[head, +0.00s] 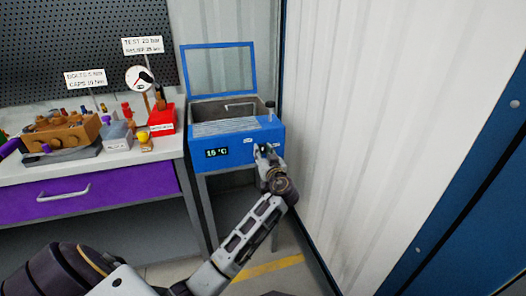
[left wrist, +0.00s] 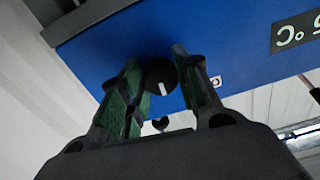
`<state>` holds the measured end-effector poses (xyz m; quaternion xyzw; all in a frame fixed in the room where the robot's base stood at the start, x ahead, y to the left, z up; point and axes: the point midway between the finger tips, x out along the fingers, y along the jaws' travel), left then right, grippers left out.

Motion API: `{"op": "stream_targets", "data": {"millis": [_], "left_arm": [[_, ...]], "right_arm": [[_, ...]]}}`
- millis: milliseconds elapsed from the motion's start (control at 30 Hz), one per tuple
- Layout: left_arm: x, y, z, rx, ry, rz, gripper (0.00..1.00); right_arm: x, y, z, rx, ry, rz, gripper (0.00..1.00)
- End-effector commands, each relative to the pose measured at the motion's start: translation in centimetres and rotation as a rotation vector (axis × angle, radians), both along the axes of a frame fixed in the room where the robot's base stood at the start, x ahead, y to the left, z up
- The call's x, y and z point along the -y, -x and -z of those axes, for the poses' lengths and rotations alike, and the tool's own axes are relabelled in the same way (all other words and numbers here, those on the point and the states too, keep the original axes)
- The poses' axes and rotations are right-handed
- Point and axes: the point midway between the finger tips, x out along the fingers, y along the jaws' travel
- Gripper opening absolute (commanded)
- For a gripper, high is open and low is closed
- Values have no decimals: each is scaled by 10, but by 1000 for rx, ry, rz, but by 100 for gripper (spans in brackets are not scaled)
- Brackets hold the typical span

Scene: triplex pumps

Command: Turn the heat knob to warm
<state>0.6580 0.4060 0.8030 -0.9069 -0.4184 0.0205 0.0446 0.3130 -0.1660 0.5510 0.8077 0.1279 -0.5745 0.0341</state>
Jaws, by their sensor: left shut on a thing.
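The heat knob (left wrist: 158,75) is a round black knob with a white pointer mark on the blue front panel of the bath (head: 240,149). In the left wrist view it sits between the green-padded fingers of my left gripper (left wrist: 155,68), which is shut on it. In the head view the left gripper (head: 265,155) is at the right part of the bath's front and hides the knob. A display (head: 216,153) on the panel reads about 15 °C. The setting marks around the knob cannot be read. My right gripper is not in view.
The bath's lid (head: 219,44) stands open above a steel basin. A workbench with a purple drawer (head: 90,192) stands at left, holding a brown pump (head: 60,131), a red box (head: 162,120) and a gauge (head: 139,78). A white corrugated wall (head: 390,110) closes the right side.

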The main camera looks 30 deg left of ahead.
Motion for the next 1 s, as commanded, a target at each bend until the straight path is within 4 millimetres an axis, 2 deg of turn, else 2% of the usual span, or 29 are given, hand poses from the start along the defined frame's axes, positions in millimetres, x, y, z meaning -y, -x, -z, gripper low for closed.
{"op": "stream_targets", "data": {"millis": [133,233,433,1000], "left_arm": [[0,1,1,-65,-49,-1,9],[0,1,1,-108,-86,-1,9],[0,1,0,-216,-178,0,9],[0,2,0,-570,-481,1,9]], "right_arm": [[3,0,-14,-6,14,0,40],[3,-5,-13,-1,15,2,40],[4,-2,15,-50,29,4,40],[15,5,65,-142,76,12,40]]}}
